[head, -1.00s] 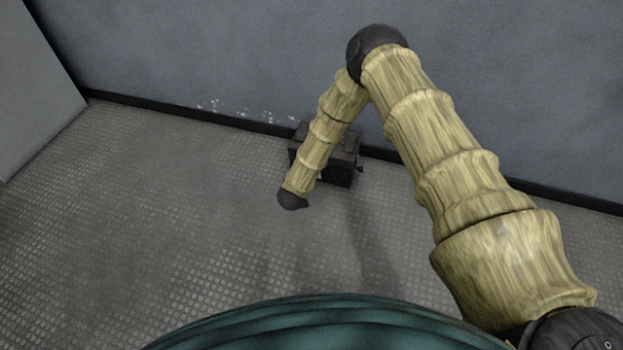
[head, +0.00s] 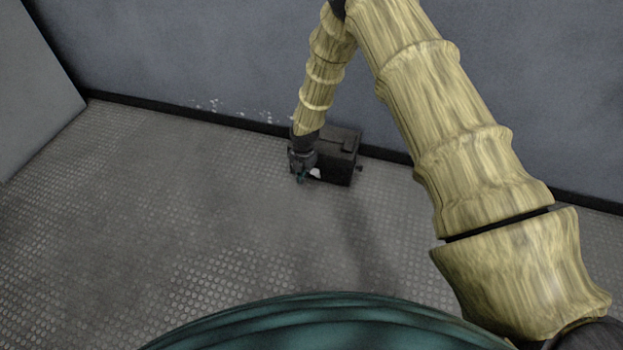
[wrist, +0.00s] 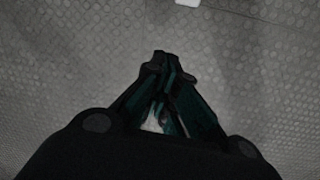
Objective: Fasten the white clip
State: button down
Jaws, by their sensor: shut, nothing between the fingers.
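A dark box (head: 338,150) stands on the floor against the back wall. A small white piece (head: 315,173), which may be the white clip, shows low at the box's front, just right of my gripper (head: 301,178). In the head view my gripper points down by the box's front left corner; I cannot tell whether it touches the box. In the wrist view my gripper (wrist: 164,62) has its fingertips together with nothing between them. A white piece (wrist: 187,2) is cut by the top edge there, and a pale patch shows between the finger linkages. The clip's fastening is not discernible.
A grey wall (head: 220,60) with a dark skirting runs behind the box. A light panel (head: 35,90) stands at the far left. The textured metal floor (head: 190,220) is clear to the left and in front of the box. A small knob (head: 359,169) sticks out at the box's right.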

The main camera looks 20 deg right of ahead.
aim_at(315, 171)
notch_tip(315, 171, down, 10)
jog(key=d+n+b, duration=0.1)
jog(key=d+b, duration=0.1)
jog(key=b, duration=0.3)
jog(key=shift+g+h, duration=0.3)
jog(key=w+d+r, duration=0.1)
jog(key=w+d+r+b, duration=0.1)
jog(key=w, duration=0.1)
jog(key=shift+w+r+b, duration=0.2)
jog(key=shift+b, duration=0.1)
jog(key=shift+w+r, duration=0.1)
jog(key=shift+g, duration=0.5)
jog(key=w+d+r+p, duration=0.1)
jog(key=p, duration=0.1)
jog(key=w+d+r+p, duration=0.1)
jog(key=w+p, duration=0.1)
jog(key=shift+w+d+r, duration=0.15)
jog(key=shift+w+r, duration=0.1)
jog(key=shift+r, duration=0.1)
jog(key=shift+w+d+n, duration=0.2)
jog(key=shift+w+n, duration=0.1)
jog(key=shift+w, duration=0.1)
jog(key=shift+r, duration=0.25)
